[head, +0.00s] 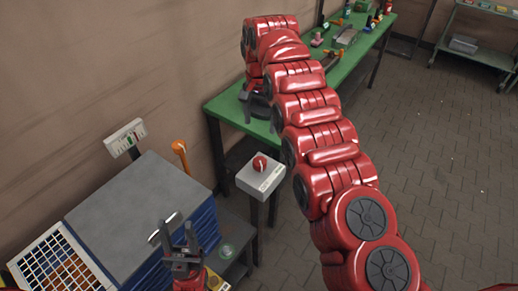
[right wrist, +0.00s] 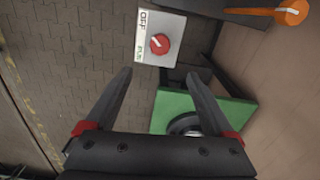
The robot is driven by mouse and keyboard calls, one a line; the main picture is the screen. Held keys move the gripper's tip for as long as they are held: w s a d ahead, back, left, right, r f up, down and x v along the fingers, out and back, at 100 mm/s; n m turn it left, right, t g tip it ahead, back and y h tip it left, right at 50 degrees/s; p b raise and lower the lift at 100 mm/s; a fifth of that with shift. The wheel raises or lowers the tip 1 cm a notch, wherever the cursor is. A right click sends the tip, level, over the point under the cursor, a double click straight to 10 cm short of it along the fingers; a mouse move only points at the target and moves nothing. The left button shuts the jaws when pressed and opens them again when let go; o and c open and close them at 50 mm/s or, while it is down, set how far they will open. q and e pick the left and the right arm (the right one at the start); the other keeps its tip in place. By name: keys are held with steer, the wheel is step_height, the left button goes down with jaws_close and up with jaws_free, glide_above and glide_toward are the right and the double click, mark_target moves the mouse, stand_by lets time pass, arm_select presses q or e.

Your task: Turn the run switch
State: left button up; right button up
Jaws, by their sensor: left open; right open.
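The run switch is a red knob (head: 260,163) on a pale grey box (head: 262,176) on a dark post, left of my right arm. In the right wrist view the knob (right wrist: 159,43) shows a white mark, and the box (right wrist: 171,22) has a large OFF label and a smaller label that reads like RUN. My right gripper (head: 259,114) is open over the near end of the green bench; in its wrist view the fingers (right wrist: 158,77) are apart, empty, and the knob appears beyond their tips. My left gripper (head: 178,240) is open and empty at lower left.
The green bench (head: 222,104) runs along the wall, with several small items at its far end. A blue cabinet with a grey top (head: 140,210) stands at left. An orange lever (head: 180,150) is behind it. The tiled floor (head: 440,170) at right is clear.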

steer(key=b, duration=0.5)
glide_toward(260, 161)
step_height(260, 161, down, 9)
steer(key=p, duration=0.2)
steer(key=shift+a+r+p, duration=0.1)
steer(key=shift+r+p, duration=0.1)
steer(key=shift+p, duration=0.2)
steer(key=shift+f, duration=0.55)
steer(key=c, duration=1.4)
